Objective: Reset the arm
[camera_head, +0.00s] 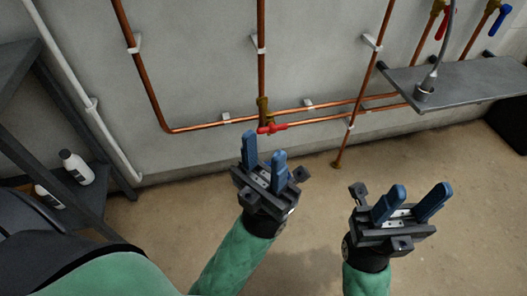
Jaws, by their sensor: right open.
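My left gripper (264,158) is in the middle of the head view, with two blue fingers pointing up toward the wall. A gap shows between its fingers and it holds nothing. My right gripper (417,195) is to the right and lower, over the bare floor. Its blue fingers are apart with nothing between them. Both green-sleeved arms come up from the bottom edge. In the picture, the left fingertips lie just below a red-handled valve (271,128) on the copper pipework; I cannot tell the distance between them.
Copper pipes (195,126) run along the grey wall. A grey wall shelf (462,84) at right holds a metal fitting with a hose. Dark shelving (93,203) at left holds white bottles (77,167). Red and blue valves sit at top right. The floor (320,215) between the grippers is clear.

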